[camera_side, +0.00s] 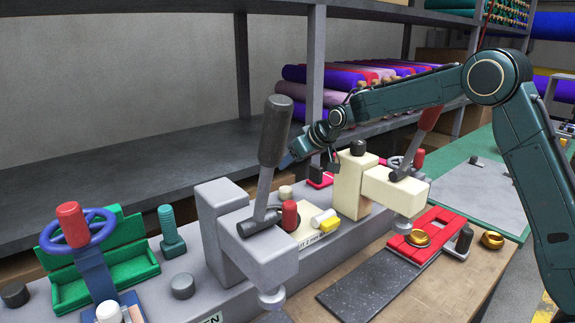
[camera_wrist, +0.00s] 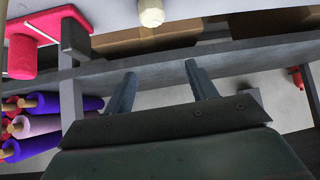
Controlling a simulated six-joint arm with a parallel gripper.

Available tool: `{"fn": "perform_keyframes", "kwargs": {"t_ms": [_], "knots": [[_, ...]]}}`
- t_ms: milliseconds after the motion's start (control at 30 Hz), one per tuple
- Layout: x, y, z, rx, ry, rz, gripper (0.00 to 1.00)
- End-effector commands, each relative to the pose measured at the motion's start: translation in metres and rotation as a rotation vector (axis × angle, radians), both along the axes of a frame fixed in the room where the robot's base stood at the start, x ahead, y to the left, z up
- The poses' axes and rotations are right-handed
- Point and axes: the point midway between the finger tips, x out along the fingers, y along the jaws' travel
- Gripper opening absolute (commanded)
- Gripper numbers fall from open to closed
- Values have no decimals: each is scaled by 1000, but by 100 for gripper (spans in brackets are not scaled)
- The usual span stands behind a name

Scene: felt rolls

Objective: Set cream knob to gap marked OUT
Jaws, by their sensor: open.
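A small cream knob (camera_side: 285,192) stands behind the red-capped post on the grey machine bed in the side view. A cream round knob end (camera_wrist: 150,12) shows at the top edge of the wrist view; it looks like the same one, but I cannot be sure. A label strip (camera_side: 313,242) on the bed's front face reads "UT 2 m", its start hidden by the grey press. My gripper (camera_side: 311,160) is above and behind the knob, apart from it. In the wrist view its two fingers (camera_wrist: 160,70) are spread with nothing between them.
A grey lever press (camera_side: 230,225) stands left of the knob and a cream lever press (camera_side: 352,188) right of it. A white and yellow cylinder (camera_side: 322,220) lies close by. A red slotted plate (camera_side: 415,240) is at right. Shelf rolls (camera_side: 345,80) are behind.

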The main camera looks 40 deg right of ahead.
Motion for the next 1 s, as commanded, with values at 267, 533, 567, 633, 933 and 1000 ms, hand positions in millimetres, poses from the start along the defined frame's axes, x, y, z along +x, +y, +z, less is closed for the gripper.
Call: {"fn": "perform_keyframes", "kwargs": {"t_ms": [267,533,567,633,933,1000], "knots": [[0,0,0,-1,1,-1,57],[3,1,2,-16,58,-54,57],[4,1,3,-18,71,-68,57],[5,1,5,-23,107,-110,57],[-5,12,23,-2,288,-355,57],[-9,16,27,12,323,-408,57]]}}
